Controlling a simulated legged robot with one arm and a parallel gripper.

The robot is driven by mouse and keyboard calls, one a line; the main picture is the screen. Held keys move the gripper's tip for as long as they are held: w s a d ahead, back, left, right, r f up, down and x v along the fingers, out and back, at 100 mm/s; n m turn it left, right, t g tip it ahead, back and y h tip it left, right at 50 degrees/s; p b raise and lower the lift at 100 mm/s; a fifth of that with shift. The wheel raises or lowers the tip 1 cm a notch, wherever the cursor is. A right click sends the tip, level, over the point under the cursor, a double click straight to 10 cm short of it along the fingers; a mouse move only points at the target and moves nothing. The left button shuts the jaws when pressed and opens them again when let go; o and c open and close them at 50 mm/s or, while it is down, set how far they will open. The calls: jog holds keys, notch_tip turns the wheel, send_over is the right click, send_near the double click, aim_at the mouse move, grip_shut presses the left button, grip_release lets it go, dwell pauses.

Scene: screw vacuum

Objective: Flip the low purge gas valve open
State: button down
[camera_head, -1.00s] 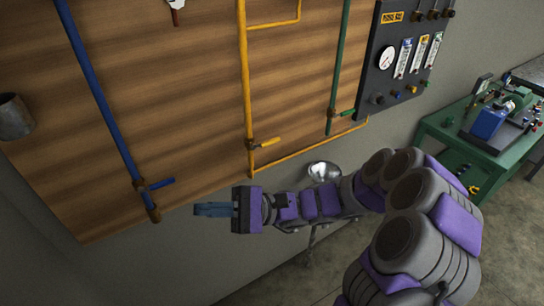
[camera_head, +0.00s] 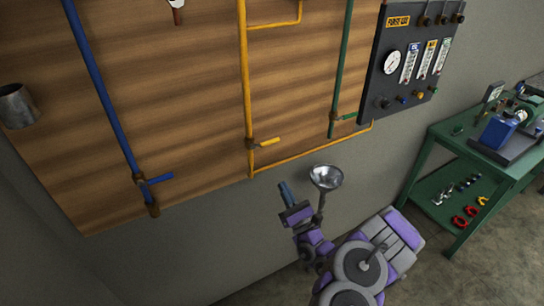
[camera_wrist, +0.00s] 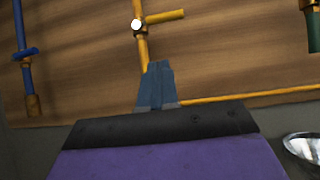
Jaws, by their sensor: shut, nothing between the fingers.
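A dark panel (camera_head: 408,60) with a yellow label, a round gauge and flow meters hangs on the wall at upper right. The label is too small to read surely. Valves with sideways handles sit on a blue pipe (camera_head: 100,85), a yellow pipe (camera_head: 245,75) and a green pipe (camera_head: 342,60). I cannot tell which valve is the low purge gas one. The yellow handle (camera_head: 268,142) also shows in the wrist view (camera_wrist: 166,17), above my fingertips. My gripper (camera_head: 284,185) is shut and empty, below the yellow pipe and touching no valve; its fingers fill the wrist view's middle (camera_wrist: 157,64).
A green workbench (camera_head: 438,150) with tools stands at right. A wooden board (camera_head: 190,100) carries the pipes. A metal cup (camera_head: 17,105) is at far left. Wall below the board is bare.

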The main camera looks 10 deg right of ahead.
aim_at(266, 143)
jog(key=shift+d+f+m+h, duration=0.4)
jog(key=shift+d+f+h, duration=0.3)
jog(key=shift+f, duration=0.1)
jog(key=s+r+b+x, duration=0.1)
jog(key=r+b+x, duration=0.1)
jog(key=x, duration=1.1)
jog(key=shift+s+d+r+b, duration=0.25)
jog(key=shift+s+b, duration=0.1)
jog(key=shift+b, duration=0.2)
